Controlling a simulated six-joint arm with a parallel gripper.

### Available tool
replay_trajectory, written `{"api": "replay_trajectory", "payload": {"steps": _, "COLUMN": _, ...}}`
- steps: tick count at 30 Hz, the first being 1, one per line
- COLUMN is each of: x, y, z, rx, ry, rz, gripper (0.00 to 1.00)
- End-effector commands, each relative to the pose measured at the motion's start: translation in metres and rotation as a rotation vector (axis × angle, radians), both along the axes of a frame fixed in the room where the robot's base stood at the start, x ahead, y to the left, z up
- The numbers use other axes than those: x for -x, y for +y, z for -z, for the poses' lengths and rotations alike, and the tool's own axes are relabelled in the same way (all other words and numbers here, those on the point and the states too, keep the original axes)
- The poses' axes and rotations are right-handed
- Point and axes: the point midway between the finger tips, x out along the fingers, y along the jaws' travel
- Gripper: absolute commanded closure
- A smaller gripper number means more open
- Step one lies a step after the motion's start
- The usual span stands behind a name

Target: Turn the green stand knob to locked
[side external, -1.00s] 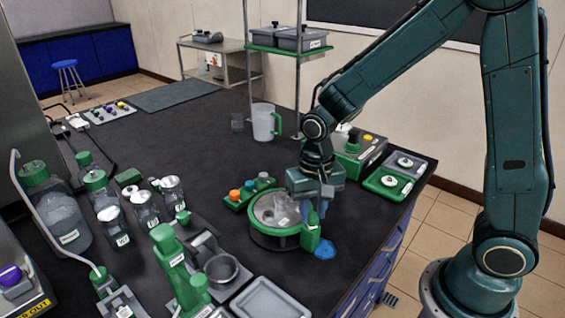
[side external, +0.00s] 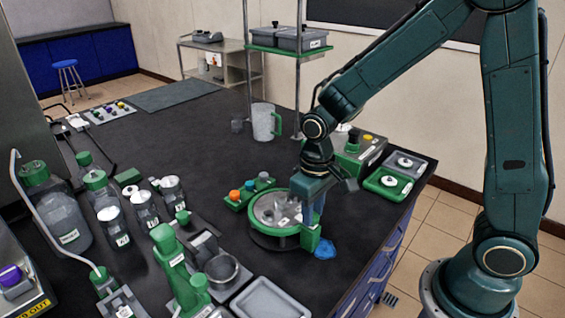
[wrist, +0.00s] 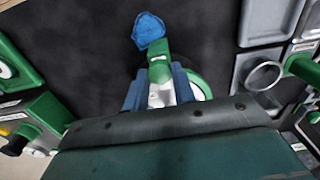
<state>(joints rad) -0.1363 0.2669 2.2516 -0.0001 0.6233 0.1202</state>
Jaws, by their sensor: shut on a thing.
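The green-rimmed round stand (side external: 254,226) sits on the dark bench, with a clear vessel inside its ring. A green block with a white label (side external: 310,238) is on its right side. My gripper (side external: 311,213) points down just above this block. In the wrist view, the blue fingers of my gripper (wrist: 160,90) are shut around the stand's knob, which they largely hide. The green block (wrist: 158,72) shows just ahead of the fingertips, and part of the green ring (wrist: 200,88) shows to their right. I cannot read the knob's marks.
A crumpled blue cloth (side external: 325,248) lies close to the block. A green rack with coloured caps (side external: 235,204) stands left behind the stand. A grey tray (side external: 268,300) and a round grey cup (side external: 222,270) are in front. Bench beyond the rack is largely clear.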

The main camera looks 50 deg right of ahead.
Motion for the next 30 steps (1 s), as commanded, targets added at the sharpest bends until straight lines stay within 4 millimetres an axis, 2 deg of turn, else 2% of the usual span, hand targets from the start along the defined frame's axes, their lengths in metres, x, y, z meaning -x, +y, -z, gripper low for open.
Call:
{"api": "replay_trajectory", "payload": {"steps": 7, "x": 0.0, "y": 0.0, "z": 0.0, "rx": 0.0, "ry": -0.001, "rz": -0.002, "gripper": 0.97}}
{"api": "replay_trajectory", "payload": {"steps": 8, "x": 0.0, "y": 0.0, "z": 0.0, "rx": 0.0, "ry": -0.001, "rz": -0.001, "gripper": 0.7}}
{"api": "replay_trajectory", "payload": {"steps": 11, "x": 0.0, "y": 0.0, "z": 0.0, "rx": 0.0, "ry": -0.001, "rz": -0.001, "gripper": 0.52}}
{"api": "replay_trajectory", "payload": {"steps": 23, "x": 0.0, "y": 0.0, "z": -0.002, "rx": 0.0, "ry": -0.001, "rz": 0.001, "gripper": 0.52}}
{"api": "replay_trajectory", "payload": {"steps": 30, "x": -0.001, "y": 0.0, "z": -0.018, "rx": 0.0, "ry": -0.004, "rz": 0.001, "gripper": 0.52}}
